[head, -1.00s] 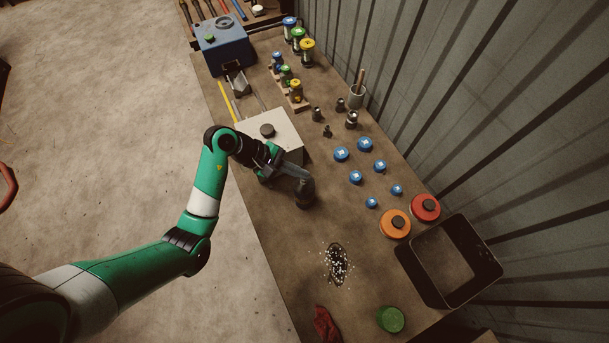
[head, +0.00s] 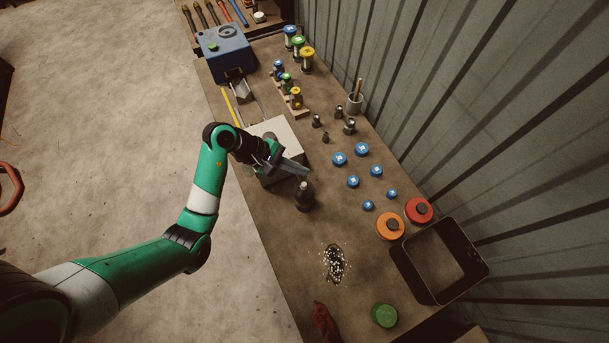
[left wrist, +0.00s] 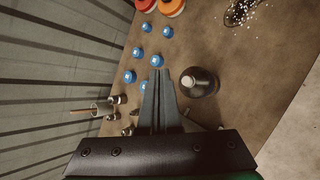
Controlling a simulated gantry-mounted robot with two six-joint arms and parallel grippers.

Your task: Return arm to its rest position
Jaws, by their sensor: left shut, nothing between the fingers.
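My left arm, green and white, comes in from the left in the head view. Its gripper (head: 305,172) is over the workbench (head: 275,235), beside a pale box (head: 287,135) that it partly covers. The fingers are shut and empty; they show together in the left wrist view (left wrist: 162,75). A dark bottle (head: 304,196) stands upright just in front of the fingertips in the head view. In the left wrist view the bottle (left wrist: 199,82) is to the right of the fingers, apart from them. My right gripper is out of view.
Several blue-capped pieces (head: 353,181), an orange disc (head: 390,226), a red disc (head: 418,210) and an open black bin (head: 400,262) are to the right. A blue machine (head: 226,52) stands at the far end. White pellets (head: 334,263), a red cloth (head: 325,322) and a green lid (head: 384,315) lie near.

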